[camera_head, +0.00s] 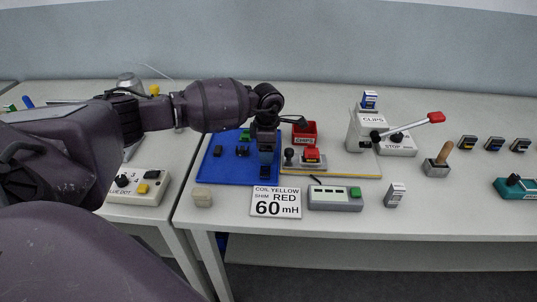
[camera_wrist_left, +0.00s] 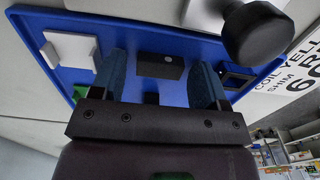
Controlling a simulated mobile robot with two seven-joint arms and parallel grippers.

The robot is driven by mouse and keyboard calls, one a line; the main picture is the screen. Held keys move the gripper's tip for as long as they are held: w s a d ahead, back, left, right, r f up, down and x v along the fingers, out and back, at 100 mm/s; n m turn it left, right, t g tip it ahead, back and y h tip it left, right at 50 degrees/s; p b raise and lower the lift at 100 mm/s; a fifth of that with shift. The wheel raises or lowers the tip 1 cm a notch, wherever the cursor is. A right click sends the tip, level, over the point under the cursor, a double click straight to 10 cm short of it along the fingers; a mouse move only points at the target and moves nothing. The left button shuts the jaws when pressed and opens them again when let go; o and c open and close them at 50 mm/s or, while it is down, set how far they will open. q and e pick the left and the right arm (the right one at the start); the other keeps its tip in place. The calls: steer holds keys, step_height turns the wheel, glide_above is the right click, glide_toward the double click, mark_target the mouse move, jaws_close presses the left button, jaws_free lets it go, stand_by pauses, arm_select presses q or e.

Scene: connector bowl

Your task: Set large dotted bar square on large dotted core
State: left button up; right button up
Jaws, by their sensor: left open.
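A black block with one pale dot (camera_wrist_left: 174,68) lies on the blue tray (camera_wrist_left: 135,35) in the left wrist view; I cannot tell whether it is the bar or the core. A second dark part (camera_wrist_left: 236,80) lies to its right, partly behind a finger. My left gripper (camera_wrist_left: 160,72) is open, its blue fingers on either side of the dotted block in the picture, with no contact visible. In the head view my left gripper (camera_head: 266,172) points down over the tray (camera_head: 222,172). Dark parts (camera_head: 217,151) and (camera_head: 242,152) lie left of it. My right gripper is out of view.
A sign (camera_head: 276,203) and a grey box with a green button (camera_head: 335,198) stand in front of the tray. A red CHIPS bin (camera_head: 304,133) and a red-topped fixture (camera_head: 312,155) are to the right. A lever device (camera_head: 362,130) stands beyond them.

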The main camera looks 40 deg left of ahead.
arm_select(q)
steer(key=c, duration=0.9)
steer(key=shift+o, duration=0.2)
steer(key=shift+r+p, duration=0.6)
steer(key=shift+r, duration=0.8)
steer(key=shift+r+p, duration=0.45)
steer(key=shift+r, duration=0.75)
